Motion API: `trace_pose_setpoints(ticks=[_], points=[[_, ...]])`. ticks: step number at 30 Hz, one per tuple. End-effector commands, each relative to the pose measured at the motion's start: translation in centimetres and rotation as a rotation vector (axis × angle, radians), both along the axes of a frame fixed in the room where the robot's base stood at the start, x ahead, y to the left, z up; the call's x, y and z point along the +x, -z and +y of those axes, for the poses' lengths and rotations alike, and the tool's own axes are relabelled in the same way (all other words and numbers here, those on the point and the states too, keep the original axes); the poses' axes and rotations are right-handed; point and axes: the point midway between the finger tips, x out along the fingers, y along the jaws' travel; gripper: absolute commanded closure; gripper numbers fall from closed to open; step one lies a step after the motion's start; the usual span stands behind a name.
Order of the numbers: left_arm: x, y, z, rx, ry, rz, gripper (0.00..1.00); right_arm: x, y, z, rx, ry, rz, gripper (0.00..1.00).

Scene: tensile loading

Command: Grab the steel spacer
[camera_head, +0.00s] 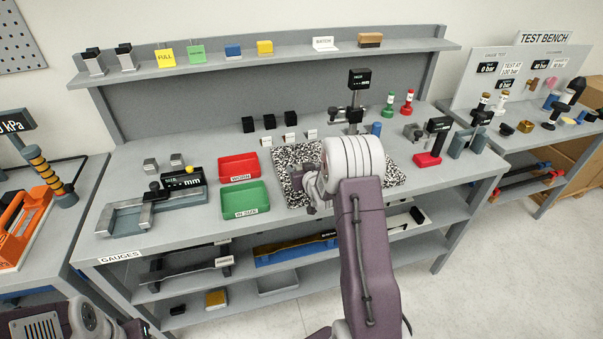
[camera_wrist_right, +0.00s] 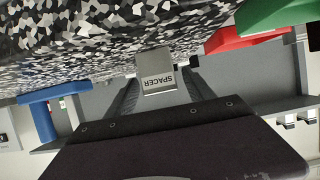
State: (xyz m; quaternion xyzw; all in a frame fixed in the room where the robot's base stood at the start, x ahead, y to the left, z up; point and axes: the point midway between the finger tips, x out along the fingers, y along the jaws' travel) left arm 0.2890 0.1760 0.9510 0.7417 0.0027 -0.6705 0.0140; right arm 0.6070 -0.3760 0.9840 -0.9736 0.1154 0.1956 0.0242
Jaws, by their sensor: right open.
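The steel spacer (camera_wrist_right: 159,75) is a small grey metal block with a white label reading SPACER, upside down in the right wrist view. It sits at the edge of the black-and-white speckled plate (camera_wrist_right: 90,45). My right gripper (camera_wrist_right: 163,84) is open, with a finger on each side of the spacer; I cannot tell whether they touch it. In the head view my right gripper (camera_head: 312,192) is low over the left part of the speckled plate (camera_head: 395,177), and I cannot make out the spacer there. My left gripper (camera_head: 130,327) is at the lower left edge, its fingers not clear.
A red tray (camera_head: 239,158) and a green tray (camera_head: 260,203) stand left of the plate. A gauge with a dark display (camera_head: 182,180) and a grey fixture (camera_head: 128,215) are farther left. A post with a display (camera_head: 359,80) rises behind my right wrist. Black blocks (camera_head: 269,122) stand behind.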

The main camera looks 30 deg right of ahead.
Motion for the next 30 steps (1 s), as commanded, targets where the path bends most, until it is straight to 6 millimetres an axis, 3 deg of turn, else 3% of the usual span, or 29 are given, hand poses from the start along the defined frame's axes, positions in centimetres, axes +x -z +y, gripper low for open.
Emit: trace_pose_setpoints(ticks=[3,4,10,30], points=[[-0.01,0.03,0.00,0.000,0.000,0.000,0.64,-0.01,-0.01,0.02,0.000,0.000,0.000,0.38],[-0.01,0.03,0.00,0.000,0.000,0.000,0.64,-0.02,-0.01,0.03,0.000,0.000,0.000,0.44],[-0.01,0.03,0.00,0.000,0.000,0.000,0.64,-0.03,-0.02,0.04,-0.001,0.000,-0.001,0.99],[-0.01,0.04,0.00,0.000,0.000,0.000,0.64,-0.08,0.08,0.04,0.000,0.000,0.002,1.00]])
